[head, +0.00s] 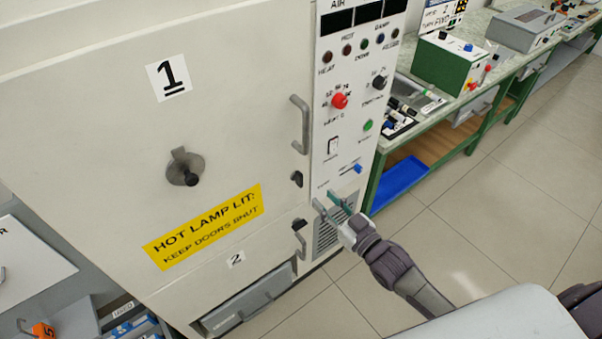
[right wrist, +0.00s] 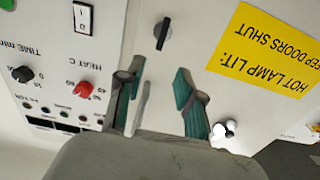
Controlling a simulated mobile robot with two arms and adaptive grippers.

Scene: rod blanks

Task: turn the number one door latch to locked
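The number one door (head: 90,130) is the large cream door marked "1", and it looks shut. Its small dark latch (head: 297,178) sits at the door's right edge, below the grey pull handle (head: 300,125). In the right wrist view the latch (right wrist: 162,32) is a black upright piece on a light plate, beyond the fingertips. My right gripper (head: 333,203) is in front of the control panel's lower part, right of and below the latch. In the wrist view its teal fingers (right wrist: 158,92) are apart, with no object held between them. My left gripper is not in view.
The control panel (head: 350,105) with knobs and a switch stands right of the door. A second latch (head: 299,224) is below, by the door marked "2". A round peephole cover (head: 185,168) projects from door one. A green bench (head: 425,150) stands right; the floor is clear.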

